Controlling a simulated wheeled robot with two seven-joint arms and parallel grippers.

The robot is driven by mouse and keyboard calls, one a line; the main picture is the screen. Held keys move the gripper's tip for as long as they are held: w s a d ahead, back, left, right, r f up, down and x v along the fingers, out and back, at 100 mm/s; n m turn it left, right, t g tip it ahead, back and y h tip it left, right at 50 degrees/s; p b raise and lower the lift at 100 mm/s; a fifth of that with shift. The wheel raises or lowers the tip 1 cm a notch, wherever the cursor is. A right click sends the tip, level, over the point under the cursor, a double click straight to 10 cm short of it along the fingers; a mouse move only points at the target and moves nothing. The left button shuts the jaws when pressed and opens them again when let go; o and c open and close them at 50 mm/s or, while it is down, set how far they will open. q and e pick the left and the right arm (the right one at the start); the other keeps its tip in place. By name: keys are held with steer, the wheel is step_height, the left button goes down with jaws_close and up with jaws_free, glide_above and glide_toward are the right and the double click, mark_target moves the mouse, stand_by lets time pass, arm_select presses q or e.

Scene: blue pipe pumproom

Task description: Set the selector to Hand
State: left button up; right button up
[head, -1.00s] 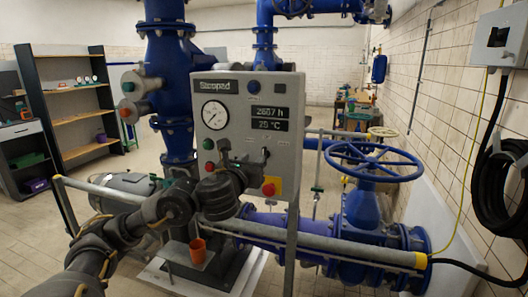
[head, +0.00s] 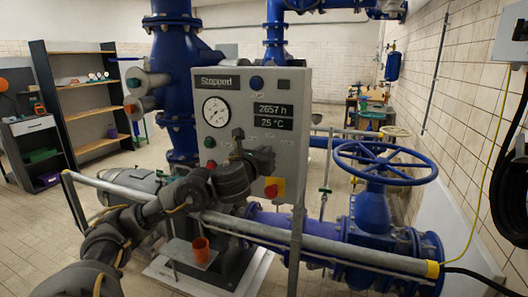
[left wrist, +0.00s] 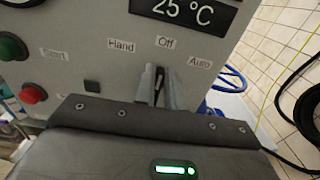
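The grey control panel (head: 235,90) stands in the middle of the head view. Its black selector (left wrist: 158,76) shows in the left wrist view, its upper end near the Off label (left wrist: 166,42). The Hand label (left wrist: 120,46) is to its left, and the Auto label (left wrist: 200,62) to its right. My left gripper (left wrist: 159,88) is at the selector, its fingers close on either side of the knob. I cannot tell whether they press on it. In the head view the left gripper (head: 241,142) covers the selector. My right gripper is not in view.
A green button (left wrist: 12,46) and a red button (left wrist: 33,93) lie left of the selector. A red emergency stop (head: 271,190) on yellow sits lower right on the panel. A grey rail (head: 330,243) crosses in front, with an orange cup (head: 201,250) below. A blue handwheel (head: 385,160) stands to the right.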

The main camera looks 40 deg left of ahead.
arm_select(q)
jaws_close()
steer(key=n, duration=0.2)
steer(key=a+n, duration=0.1)
steer(key=n, duration=0.1)
steer(key=shift+s+f, duration=0.1)
steer(key=shift+s, duration=0.05)
steer(key=shift+s+a+f+n, duration=0.1)
steer(key=shift+a+f+n, duration=0.1)
steer(key=shift+n, duration=0.9)
steer(key=shift+s+a+f+n, duration=0.1)
steer(key=shift+a+n, duration=0.05)
steer(key=shift+n, duration=0.95)
steer(key=o, duration=0.5)
jaws_free()
steer(key=shift+w, duration=0.1)
steer(key=shift+o, duration=0.2)
